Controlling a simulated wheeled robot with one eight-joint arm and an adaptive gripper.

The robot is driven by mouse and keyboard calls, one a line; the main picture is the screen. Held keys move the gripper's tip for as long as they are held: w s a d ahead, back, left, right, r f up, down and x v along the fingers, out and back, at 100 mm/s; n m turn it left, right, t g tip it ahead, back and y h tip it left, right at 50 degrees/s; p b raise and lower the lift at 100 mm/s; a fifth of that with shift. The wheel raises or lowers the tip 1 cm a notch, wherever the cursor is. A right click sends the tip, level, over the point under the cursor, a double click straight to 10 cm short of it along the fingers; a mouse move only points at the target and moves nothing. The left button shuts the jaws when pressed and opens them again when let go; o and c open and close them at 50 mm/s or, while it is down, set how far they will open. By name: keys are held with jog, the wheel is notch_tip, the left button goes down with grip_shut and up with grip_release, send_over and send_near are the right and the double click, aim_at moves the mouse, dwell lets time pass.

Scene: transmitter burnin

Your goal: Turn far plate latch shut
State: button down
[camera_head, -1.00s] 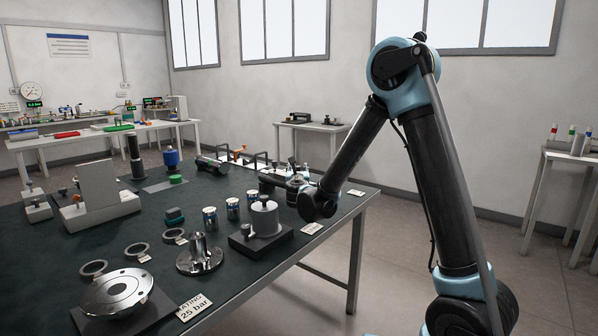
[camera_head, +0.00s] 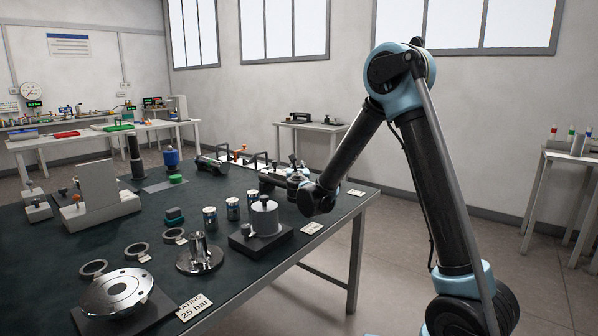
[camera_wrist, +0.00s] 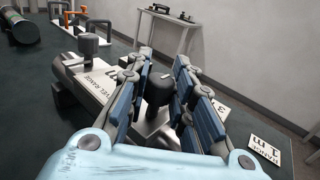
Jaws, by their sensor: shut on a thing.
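In the wrist view, a dark upright knob (camera_wrist: 158,88) with a pale mark on top stands between my gripper's blue finger pads. I take it to be the far plate latch. My gripper (camera_wrist: 163,80) is shut on it. The knob's lower part and its mount are partly hidden by the fingers. A grey block labelled LEVEL RANGE (camera_wrist: 95,85) lies beside it on the left. In the head view my gripper (camera_head: 292,178) is at the far right end of the dark table, too small to show the knob clearly.
A RANGE 1 m card (camera_wrist: 258,150) lies right of the fingers. Handles, one orange (camera_wrist: 72,18), stand at the back left beside a dark cylinder (camera_wrist: 18,28). In the head view, several cans (camera_head: 232,208) and a grey cylinder on a black base (camera_head: 264,215) stand nearer.

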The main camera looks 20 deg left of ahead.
jog(key=shift+d+n+y, duration=0.1)
jog(key=shift+n+y, duration=0.3)
jog(key=shift+y, duration=0.2)
jog(key=n+g+y, duration=0.1)
jog(key=y, duration=0.1)
jog(key=n+g+y, duration=0.2)
jog(key=shift+w+d+n+y, duration=0.1)
jog(key=shift+w+n+y, duration=0.05)
jog(key=shift+n+y, duration=0.2)
jog(key=n+g+y, duration=0.5)
jog(key=g, duration=0.1)
jog(key=n+g+y, duration=0.1)
jog(key=n+g, duration=0.1)
jog(key=g, duration=0.1)
jog(key=n+g+y, duration=0.1)
jog(key=n+g, duration=0.1)
jog(key=g, duration=0.1)
jog(key=shift+g, duration=0.4)
jog(key=shift+a+n+g+h, duration=0.1)
jog(key=shift+n+g+h, duration=0.05)
jog(key=shift+n+g, duration=1.2)
jog(key=shift+a+n+g+h, duration=0.1)
jog(key=shift+n+g, duration=0.7)
jog(key=shift+g, duration=1.25)
jog(key=c, duration=1.4)
grip_release()
jog(key=shift+o, duration=0.2)
